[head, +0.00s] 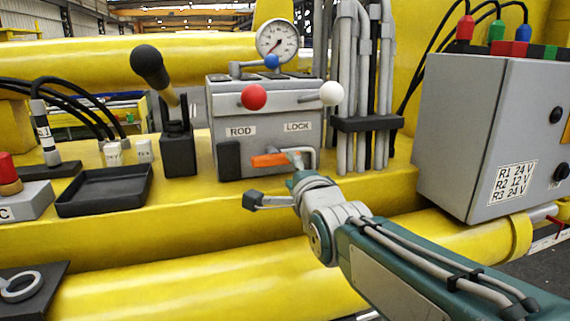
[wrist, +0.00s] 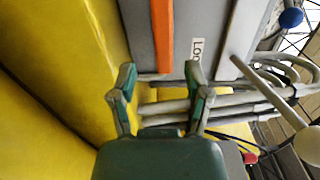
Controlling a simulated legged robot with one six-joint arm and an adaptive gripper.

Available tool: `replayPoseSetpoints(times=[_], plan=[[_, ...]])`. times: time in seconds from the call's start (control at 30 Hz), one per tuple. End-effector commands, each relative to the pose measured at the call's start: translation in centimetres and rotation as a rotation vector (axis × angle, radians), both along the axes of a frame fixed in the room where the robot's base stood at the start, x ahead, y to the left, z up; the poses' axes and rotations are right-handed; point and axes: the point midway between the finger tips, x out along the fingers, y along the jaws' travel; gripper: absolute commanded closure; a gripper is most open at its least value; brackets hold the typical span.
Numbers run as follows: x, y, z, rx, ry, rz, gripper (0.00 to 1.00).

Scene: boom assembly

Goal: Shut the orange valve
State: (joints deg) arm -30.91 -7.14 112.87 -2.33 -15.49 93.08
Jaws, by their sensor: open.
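The orange valve handle (head: 269,160) lies roughly level on the lower front of the grey control box (head: 225,100), below the ROD and LOCK labels. Its right end meets a grey metal pipe fitting. In the wrist view the orange handle (wrist: 162,35) runs up and down, and its lower end appears in the gap between my fingertips. My gripper (head: 274,186) is open in front of the box, just below the handle in the head view. In the wrist view both fingers of my gripper (wrist: 160,76) are apart with nothing between them; I cannot tell the remaining distance to the handle.
A red knob (head: 254,97) and a white knob (head: 330,93) project above the handle. Grey vertical pipes (head: 360,150) stand right of the box. A black lever (head: 150,66) and a black tray (head: 105,190) are left. A grey electrical box (head: 470,130) stands at right.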

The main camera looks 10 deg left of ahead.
Motion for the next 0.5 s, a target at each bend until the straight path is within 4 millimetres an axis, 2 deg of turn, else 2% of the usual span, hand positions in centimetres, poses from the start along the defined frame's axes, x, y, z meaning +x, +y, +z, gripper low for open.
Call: replayPoseSetpoints(times=[0.1, 0.23, 0.5], plan=[[-2.0, -1.1, 0.1, 0.001, -0.001, 0.001, 0.37], [-3.6, -2.0, -0.1, -0.001, 0.0, 0.001, 0.37], [-5.1, -2.9, -0.2, -0.002, 0.003, 0.001, 0.37]])
